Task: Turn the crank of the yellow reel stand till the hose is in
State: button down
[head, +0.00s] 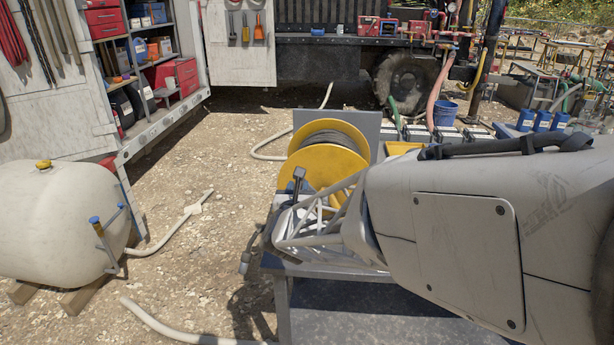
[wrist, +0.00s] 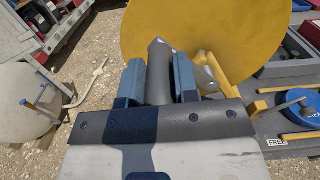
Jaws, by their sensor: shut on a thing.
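The yellow reel (head: 326,162) stands on a grey bench (head: 310,268) in the head view, with dark hose (head: 338,138) wound between its yellow discs. Its near disc (wrist: 215,28) fills the top of the wrist view. The crank's grey, round handle (wrist: 157,58) stands between my two blue-grey fingers. My gripper (wrist: 158,76) is shut on this handle, in front of the disc. Part of a yellow stand leg (wrist: 218,72) shows just right of the fingers. In the head view, my arm hides the right side of the bench and much of the crank.
A pale hose (head: 262,154) lies on the gravel behind the reel. A white tank (head: 60,220) is at the left. Blue containers (head: 543,121) and a blue bucket (head: 446,113) stand at the right.

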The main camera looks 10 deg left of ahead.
jog(key=d+r+m, duration=0.1)
jog(key=d+r, duration=0.1)
jog(key=d, duration=0.3)
jog(key=shift+d+m, duration=0.3)
jog(key=shift+d, duration=0.1)
dwell(0.3)
jog(key=shift+r, duration=0.15)
jog(key=c, duration=0.9)
grip_release()
jog(key=shift+s, duration=0.15)
jog(key=shift+s, duration=3.8)
